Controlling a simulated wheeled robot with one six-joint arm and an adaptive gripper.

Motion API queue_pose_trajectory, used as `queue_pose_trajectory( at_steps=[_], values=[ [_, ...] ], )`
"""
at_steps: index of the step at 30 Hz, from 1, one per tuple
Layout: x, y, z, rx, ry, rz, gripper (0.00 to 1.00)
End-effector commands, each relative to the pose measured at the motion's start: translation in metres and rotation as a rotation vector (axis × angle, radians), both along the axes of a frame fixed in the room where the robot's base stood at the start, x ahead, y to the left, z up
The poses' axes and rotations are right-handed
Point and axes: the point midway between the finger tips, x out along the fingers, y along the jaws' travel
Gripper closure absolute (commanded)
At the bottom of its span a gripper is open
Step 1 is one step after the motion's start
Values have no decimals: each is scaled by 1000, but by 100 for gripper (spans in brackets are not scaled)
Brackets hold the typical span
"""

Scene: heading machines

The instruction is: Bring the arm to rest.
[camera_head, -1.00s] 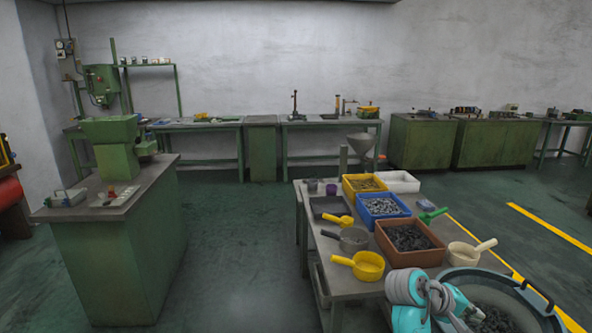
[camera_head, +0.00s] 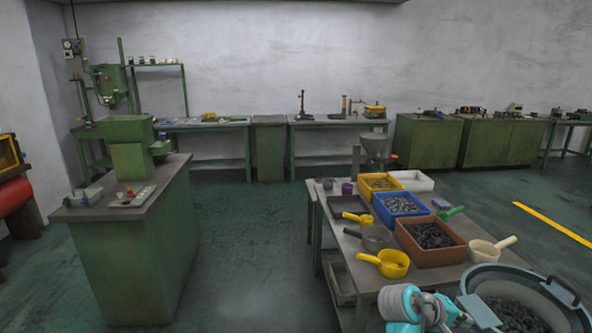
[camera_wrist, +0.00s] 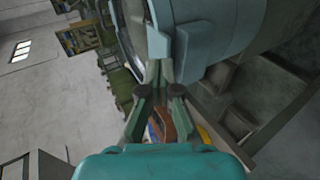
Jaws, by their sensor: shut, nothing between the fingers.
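My arm (camera_head: 405,306) shows at the bottom right of the head view as a teal and grey link, low in front of the table and beside the big tub. My gripper is hidden or cut off there. In the wrist view my gripper (camera_wrist: 159,72) points up the picture from its teal body, with its fingers together and nothing between them. The blue-grey tub (camera_wrist: 215,35) fills the top right of that view, close behind the fingertips. I cannot tell whether they touch it.
The table (camera_head: 350,262) holds a brown bin (camera_head: 430,258), a blue bin (camera_head: 402,214), a yellow bin (camera_head: 366,194) and several scoops. The tub (camera_head: 480,277) with dark parts stands at the right. A green machine cabinet (camera_head: 130,260) is at left. Floor (camera_head: 250,250) between them is clear.

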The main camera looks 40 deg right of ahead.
Motion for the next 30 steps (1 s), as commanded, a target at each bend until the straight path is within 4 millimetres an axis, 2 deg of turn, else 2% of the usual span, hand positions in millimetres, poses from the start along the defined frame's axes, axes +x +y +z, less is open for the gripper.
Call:
queue_pose_trajectory(
  at_steps=[8, 14, 22, 26, 30],
  values=[
    [17, 23, -36, -17, -21, 148, 100],
    [35, 59, -76, -26, -70, 321, 100],
    [53, 144, -137, 0, -224, 623, 100],
    [52, 191, -158, 34, -323, 749, 100],
    [43, 242, -173, 84, -439, 866, 100]
  ],
)
